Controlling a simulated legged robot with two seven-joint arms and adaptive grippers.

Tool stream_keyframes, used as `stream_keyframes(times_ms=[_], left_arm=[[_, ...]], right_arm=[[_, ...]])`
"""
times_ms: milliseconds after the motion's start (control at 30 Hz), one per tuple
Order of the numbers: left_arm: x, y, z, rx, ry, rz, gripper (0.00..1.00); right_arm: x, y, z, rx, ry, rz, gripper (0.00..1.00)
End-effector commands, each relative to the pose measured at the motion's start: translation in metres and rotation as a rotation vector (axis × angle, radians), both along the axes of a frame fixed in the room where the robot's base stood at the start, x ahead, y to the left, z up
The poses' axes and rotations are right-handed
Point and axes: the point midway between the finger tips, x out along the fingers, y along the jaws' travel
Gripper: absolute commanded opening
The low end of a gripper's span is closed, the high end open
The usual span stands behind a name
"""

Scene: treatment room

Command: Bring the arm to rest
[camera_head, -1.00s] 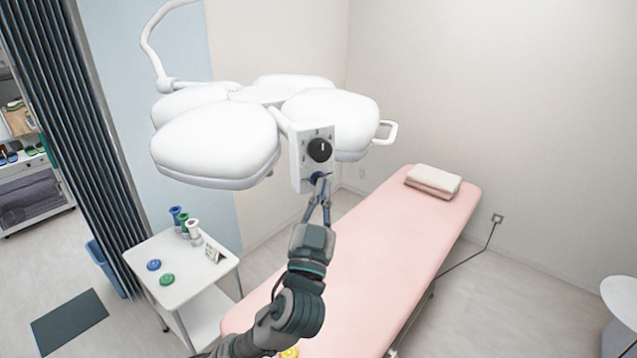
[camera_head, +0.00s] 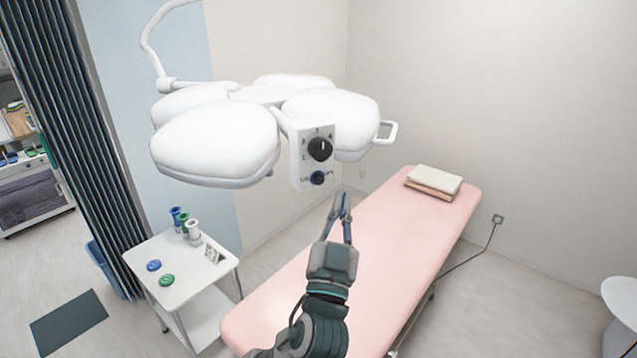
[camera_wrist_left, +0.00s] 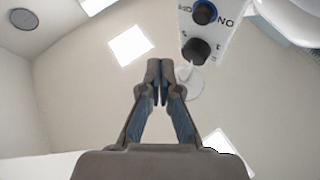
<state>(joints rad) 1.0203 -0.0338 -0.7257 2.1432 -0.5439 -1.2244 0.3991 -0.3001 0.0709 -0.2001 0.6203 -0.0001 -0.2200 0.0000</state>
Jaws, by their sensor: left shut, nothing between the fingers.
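My left gripper (camera_head: 342,198) is shut and empty, pointing up above the pink treatment bed in the head view. It is a short way below and right of the lamp's white control panel (camera_head: 300,170), apart from it. My right gripper is in neither view.
The white multi-head lamp (camera_head: 215,140) hangs over the bed (camera_head: 400,240), which has folded towels (camera_head: 434,180) at its far end. A white trolley (camera_head: 200,282) with spools and discs stands left of the bed. A dark curtain (camera_head: 75,140) hangs at left.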

Motion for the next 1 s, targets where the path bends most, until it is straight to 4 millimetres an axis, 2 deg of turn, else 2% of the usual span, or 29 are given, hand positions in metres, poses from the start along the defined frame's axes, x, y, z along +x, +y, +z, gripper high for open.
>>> stream_keyframes(times_ms=[200,533,667,767,867,900,967,1000], left_arm=[[-0.017,-0.010,0.000,-0.001,0.000,-0.002,0.00],[-0.019,-0.008,-0.001,-0.001,0.001,0.001,0.00],[-0.008,-0.002,-0.020,-0.006,0.054,0.007,0.00],[0.011,0.014,-0.066,-0.015,0.177,0.017,0.00],[0.031,0.038,-0.139,-0.024,0.357,0.035,0.00],[0.035,0.049,-0.171,-0.027,0.435,0.043,0.00],[0.037,0.065,-0.220,-0.030,0.549,0.053,0.00],[0.035,0.076,-0.252,-0.030,0.624,0.061,0.00]], right_arm=[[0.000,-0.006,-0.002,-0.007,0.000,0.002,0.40],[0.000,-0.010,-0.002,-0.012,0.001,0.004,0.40],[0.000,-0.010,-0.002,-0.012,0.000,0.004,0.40],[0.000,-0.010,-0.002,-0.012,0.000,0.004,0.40],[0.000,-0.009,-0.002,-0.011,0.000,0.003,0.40],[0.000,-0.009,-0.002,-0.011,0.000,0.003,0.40],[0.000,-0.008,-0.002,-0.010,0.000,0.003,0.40],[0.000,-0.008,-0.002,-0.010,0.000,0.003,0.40]])
